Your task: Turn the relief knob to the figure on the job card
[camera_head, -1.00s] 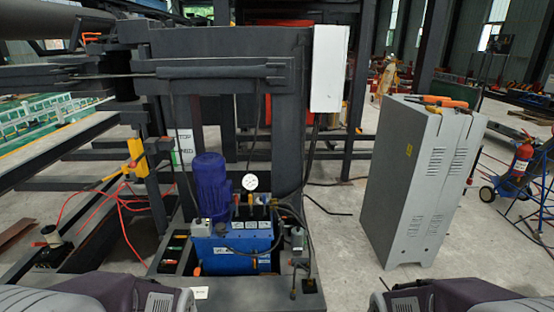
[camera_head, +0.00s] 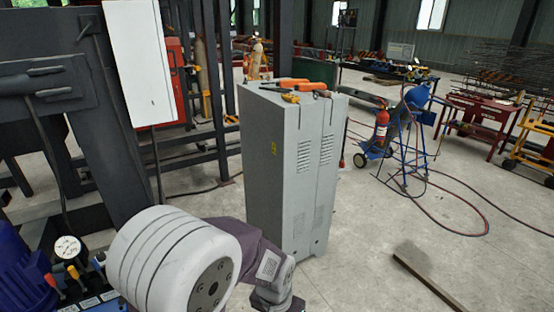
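The blue hydraulic unit (camera_head: 103,305) is at the lower left, cut off by the picture's edge, with part of its blue motor (camera_head: 15,270) beside it. A round white pressure gauge (camera_head: 67,248) stands on it. A red-capped fitting (camera_head: 50,281) and a yellow-capped fitting (camera_head: 72,271) sit near the gauge. I cannot tell which part is the relief knob. No job card can be made out. One of my arms, white and purple, covers the lower middle and hides part of the unit. Neither gripper is in view.
A tall grey cabinet (camera_head: 262,165) with orange-handled tools (camera_head: 300,84) on top stands in the middle. A dark steel frame (camera_head: 95,130) with a white box (camera_head: 138,60) is at left. A fire extinguisher (camera_head: 381,125), hoses and a floor bar (camera_head: 425,280) are at right. Floor around the bar is mostly clear.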

